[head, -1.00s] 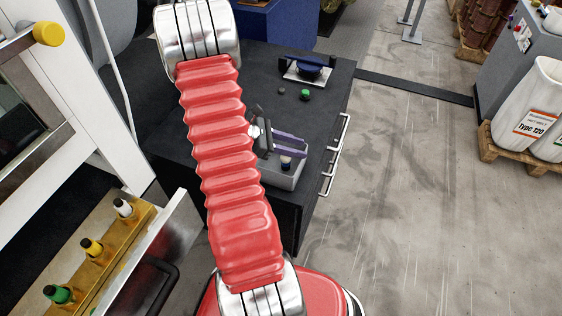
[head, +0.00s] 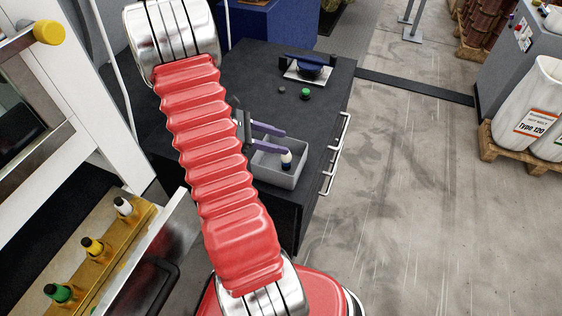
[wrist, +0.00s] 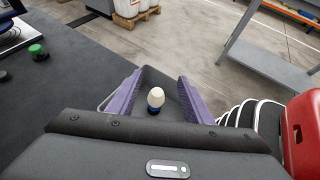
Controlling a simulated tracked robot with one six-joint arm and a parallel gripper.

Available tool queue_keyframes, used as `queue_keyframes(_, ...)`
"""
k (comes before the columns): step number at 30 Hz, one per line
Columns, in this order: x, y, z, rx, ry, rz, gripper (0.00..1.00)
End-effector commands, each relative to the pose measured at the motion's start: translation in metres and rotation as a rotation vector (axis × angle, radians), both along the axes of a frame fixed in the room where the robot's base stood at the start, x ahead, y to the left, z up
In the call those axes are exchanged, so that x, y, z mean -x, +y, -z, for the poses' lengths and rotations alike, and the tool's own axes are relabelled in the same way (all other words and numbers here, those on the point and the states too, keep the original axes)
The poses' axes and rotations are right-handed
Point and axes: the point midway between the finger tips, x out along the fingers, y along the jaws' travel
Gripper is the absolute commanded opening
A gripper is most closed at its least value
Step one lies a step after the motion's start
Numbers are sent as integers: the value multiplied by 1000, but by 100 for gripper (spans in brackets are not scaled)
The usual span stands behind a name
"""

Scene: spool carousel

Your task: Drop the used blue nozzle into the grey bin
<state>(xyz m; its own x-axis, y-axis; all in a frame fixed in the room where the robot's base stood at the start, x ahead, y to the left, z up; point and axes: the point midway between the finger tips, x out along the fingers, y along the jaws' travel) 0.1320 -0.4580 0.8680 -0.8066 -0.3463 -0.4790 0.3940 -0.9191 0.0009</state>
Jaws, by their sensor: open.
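The used blue nozzle (head: 286,161), with a white rounded top and a blue band low down, stands inside the open grey bin (head: 291,182) near its right side. The bin sits on the dark cabinet top near its right edge. My gripper (head: 281,142) has purple fingers spread apart, above and to the left of the nozzle. In the wrist view the nozzle (wrist: 155,98) shows upright in the gap between my fingers (wrist: 160,79), touching neither. My arm hides the left part of the bin.
A green knob-like piece (head: 305,94) and a small dark piece (head: 281,90) lie farther back on the cabinet top (head: 325,110). Behind them is a blue-black device (head: 310,68). A rack (head: 115,245) at lower left holds white, yellow and green nozzles.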

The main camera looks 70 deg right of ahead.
Motion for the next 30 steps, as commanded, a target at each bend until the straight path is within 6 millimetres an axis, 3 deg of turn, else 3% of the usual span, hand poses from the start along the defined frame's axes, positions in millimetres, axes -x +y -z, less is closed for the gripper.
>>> queue_keyframes(6,-33,14,-18,1,-2,-5,46)
queue_keyframes(12,-52,22,-30,1,0,-3,46)
queue_keyframes(30,-56,24,-32,-2,1,-1,46)
